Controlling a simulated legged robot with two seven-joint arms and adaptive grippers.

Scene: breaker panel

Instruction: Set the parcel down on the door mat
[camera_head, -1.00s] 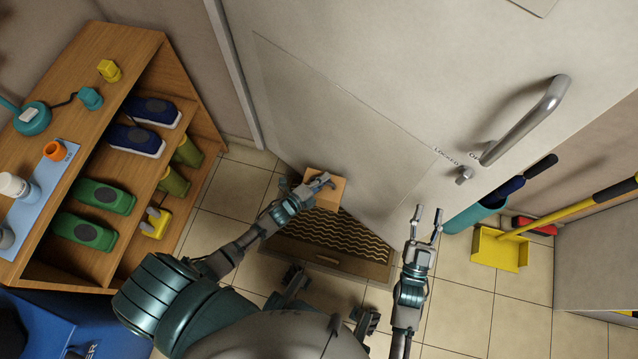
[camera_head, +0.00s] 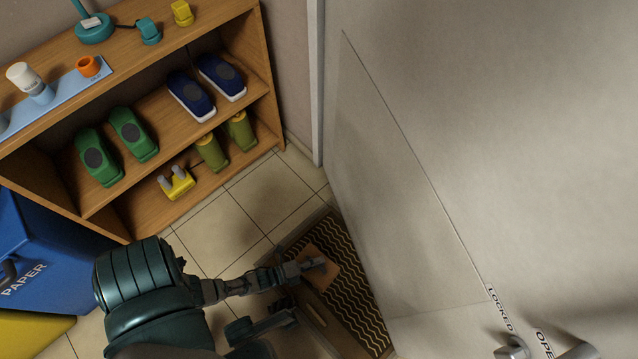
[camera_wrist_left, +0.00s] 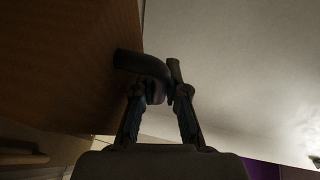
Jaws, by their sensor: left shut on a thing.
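The parcel (camera_head: 326,277) is a small tan-brown box in the head view, low in the middle. My left gripper (camera_head: 314,264) is shut on it from the left. The door mat (camera_head: 352,303), dark with yellow wavy stripes, lies on the floor at the foot of the door. The parcel covers part of the mat; I cannot tell whether it touches it or hangs above. In the dark left wrist view my gripper's fingers (camera_wrist_left: 157,85) show beside a large brown face, likely the parcel (camera_wrist_left: 60,65). My right gripper is out of view.
The pale door (camera_head: 440,150) rises just right of the mat. A wooden shelf (camera_head: 190,60) with several shoes stands at the left. A blue paper bin (camera_head: 45,245) is at the lower left. Bare tiles (camera_head: 220,232) lie between shelf and mat.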

